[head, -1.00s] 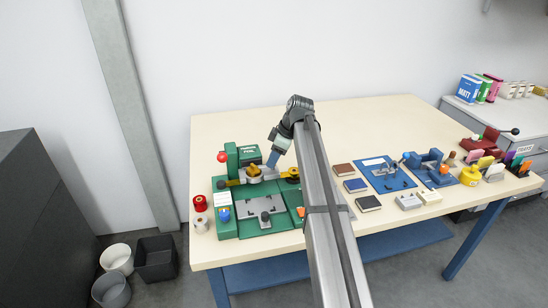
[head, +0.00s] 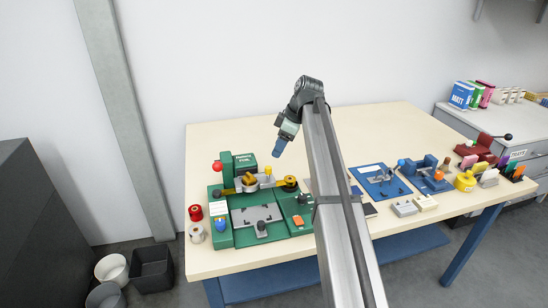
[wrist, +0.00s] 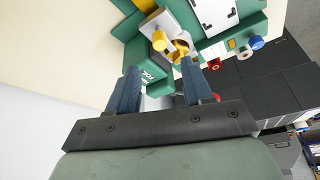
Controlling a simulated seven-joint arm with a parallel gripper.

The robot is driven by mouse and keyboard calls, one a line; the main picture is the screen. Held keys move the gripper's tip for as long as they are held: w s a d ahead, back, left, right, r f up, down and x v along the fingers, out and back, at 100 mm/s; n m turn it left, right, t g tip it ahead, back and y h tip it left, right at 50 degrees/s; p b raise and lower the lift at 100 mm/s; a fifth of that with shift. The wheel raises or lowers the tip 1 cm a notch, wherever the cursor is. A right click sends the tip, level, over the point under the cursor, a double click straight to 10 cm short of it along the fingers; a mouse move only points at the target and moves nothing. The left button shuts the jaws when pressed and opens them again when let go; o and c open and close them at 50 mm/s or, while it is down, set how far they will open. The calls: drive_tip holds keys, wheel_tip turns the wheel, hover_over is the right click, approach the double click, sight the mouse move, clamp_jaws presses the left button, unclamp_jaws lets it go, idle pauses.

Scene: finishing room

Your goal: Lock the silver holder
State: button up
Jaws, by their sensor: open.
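The green press (head: 245,160) stands at the left end of the table. What looks like the silver holder (head: 262,182) is a small pale metal piece on its crossbar, partly hidden by a brass knob (head: 249,181) on its left and a yellow handle (head: 268,171) standing upright. In the wrist view the yellow handle (wrist: 159,41) and the brass part (wrist: 181,49) lie just beyond the fingertips. My gripper (wrist: 160,66) is open and empty. In the head view my gripper (head: 277,152) hangs above and slightly right of the yellow handle, apart from it.
A second brass knob (head: 290,182) sits at the right end of the crossbar. Red (head: 195,212) and white (head: 196,233) rolls stand left of the press. Blue fixtures (head: 381,181) stand to the right. The table behind the press is clear.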

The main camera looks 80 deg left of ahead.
drive_tip(key=shift+v, duration=2.4)
